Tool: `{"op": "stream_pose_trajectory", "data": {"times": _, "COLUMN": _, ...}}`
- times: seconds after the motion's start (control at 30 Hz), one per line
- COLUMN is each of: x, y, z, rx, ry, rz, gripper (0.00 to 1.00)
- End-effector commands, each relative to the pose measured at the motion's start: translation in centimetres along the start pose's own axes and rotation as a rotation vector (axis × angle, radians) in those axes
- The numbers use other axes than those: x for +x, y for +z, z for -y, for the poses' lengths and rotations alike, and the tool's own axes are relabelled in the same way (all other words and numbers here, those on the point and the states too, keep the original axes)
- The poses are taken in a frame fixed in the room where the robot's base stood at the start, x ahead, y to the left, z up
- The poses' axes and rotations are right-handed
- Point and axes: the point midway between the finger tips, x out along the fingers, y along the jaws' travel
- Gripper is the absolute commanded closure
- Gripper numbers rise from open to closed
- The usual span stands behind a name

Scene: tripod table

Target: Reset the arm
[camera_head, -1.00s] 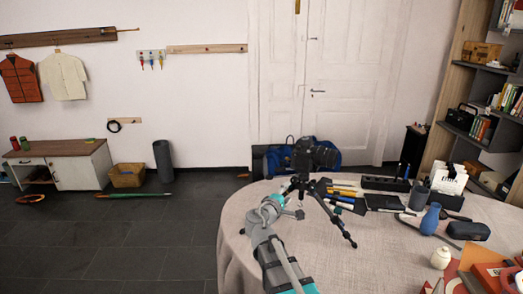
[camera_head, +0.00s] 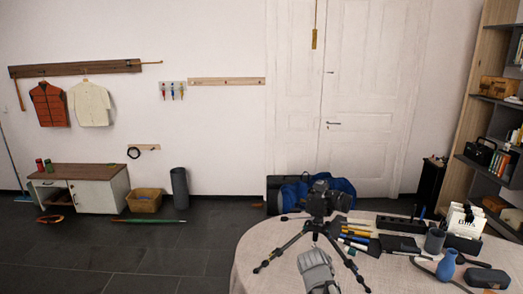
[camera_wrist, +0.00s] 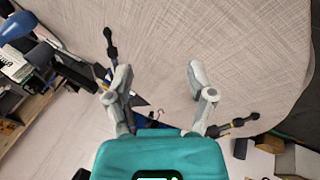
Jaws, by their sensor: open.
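My gripper (camera_wrist: 157,72) shows in the wrist view with its two grey fingers spread apart and nothing between them. Its teal body fills the bottom of that view. Pale tablecloth (camera_wrist: 215,50) lies beyond the fingers. In the head view, a grey part of my arm (camera_head: 316,268) rises from the bottom edge in front of the tripod; the fingers cannot be made out there. A black camera (camera_head: 326,198) stands on the black tripod (camera_head: 293,241), which is upright on the round table (camera_head: 262,240). Tripod legs also show beside the fingers in the wrist view.
Pens and markers (camera_head: 355,232), a black power strip (camera_head: 402,224), a grey cup (camera_head: 434,241), a blue vase (camera_head: 447,265) and a dark case (camera_head: 486,278) crowd the table's right side. Open floor (camera_head: 120,255) lies left of the table.

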Motion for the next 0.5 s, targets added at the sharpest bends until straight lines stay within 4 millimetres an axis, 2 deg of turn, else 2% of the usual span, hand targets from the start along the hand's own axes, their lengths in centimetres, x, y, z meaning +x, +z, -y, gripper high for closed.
{"op": "stream_pose_trajectory", "data": {"times": 0.03, "x": -0.7, "y": 1.0, "z": 0.1, "rx": 0.026, "ry": -0.055, "rz": 0.029, "gripper": 0.29}}
{"op": "stream_pose_trajectory", "data": {"times": 0.2, "x": -1.9, "y": 3.5, "z": 1.9, "rx": 0.097, "ry": -0.240, "rz": 0.118, "gripper": 0.29}}
{"op": "stream_pose_trajectory", "data": {"times": 0.5, "x": -3.5, "y": 5.2, "z": 3.5, "rx": 0.146, "ry": -0.404, "rz": 0.191, "gripper": 0.29}}
